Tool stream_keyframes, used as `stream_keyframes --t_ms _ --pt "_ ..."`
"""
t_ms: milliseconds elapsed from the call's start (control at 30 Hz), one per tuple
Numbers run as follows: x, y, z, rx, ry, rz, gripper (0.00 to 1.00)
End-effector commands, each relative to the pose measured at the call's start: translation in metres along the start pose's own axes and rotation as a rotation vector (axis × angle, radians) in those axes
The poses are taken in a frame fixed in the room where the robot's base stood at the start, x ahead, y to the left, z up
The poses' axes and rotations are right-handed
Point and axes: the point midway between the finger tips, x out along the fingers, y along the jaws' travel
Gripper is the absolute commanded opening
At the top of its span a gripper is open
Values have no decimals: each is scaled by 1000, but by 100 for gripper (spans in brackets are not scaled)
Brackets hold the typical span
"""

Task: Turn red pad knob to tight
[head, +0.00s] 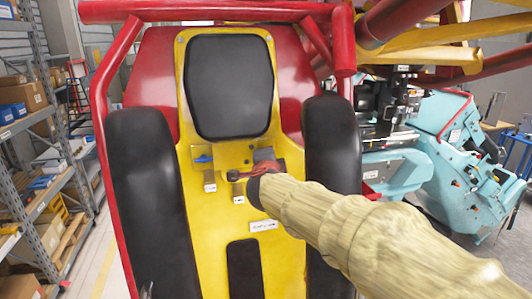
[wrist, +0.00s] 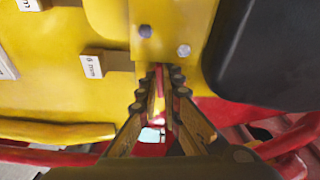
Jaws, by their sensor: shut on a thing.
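The red pad knob shows in the wrist view as a narrow red strip (wrist: 159,80) between my fingertips, beside the yellow panel (wrist: 60,35). My gripper (wrist: 163,72) is shut on it; the fingers hide most of its shape. In the head view my gripper (head: 248,174) is small and dark red at the end of my covered arm, at the middle of the yellow seat panel (head: 205,235). The knob's setting cannot be read. A white label (wrist: 92,66) that seems to read "8 mm" sits left of the fingers.
Black side pads (head: 145,200) flank the panel, with a black headrest (head: 230,87) above. A blue-handled part (head: 203,159) and a grey block (head: 265,155) sit near my gripper. A red frame bar (head: 210,11) crosses above. Shelving (head: 40,160) stands at left.

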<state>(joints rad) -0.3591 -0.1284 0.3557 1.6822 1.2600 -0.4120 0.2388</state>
Motion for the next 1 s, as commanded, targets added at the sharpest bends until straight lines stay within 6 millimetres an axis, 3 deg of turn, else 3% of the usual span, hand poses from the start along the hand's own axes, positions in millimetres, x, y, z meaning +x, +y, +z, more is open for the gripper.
stream_keyframes --t_ms 300,833,867,1000 --pt "0 0 0 117 -1 30 0" --pt "0 1 0 141 0 36 0" --pt "0 1 0 141 0 36 7" --pt "0 1 0 140 0 36 15"
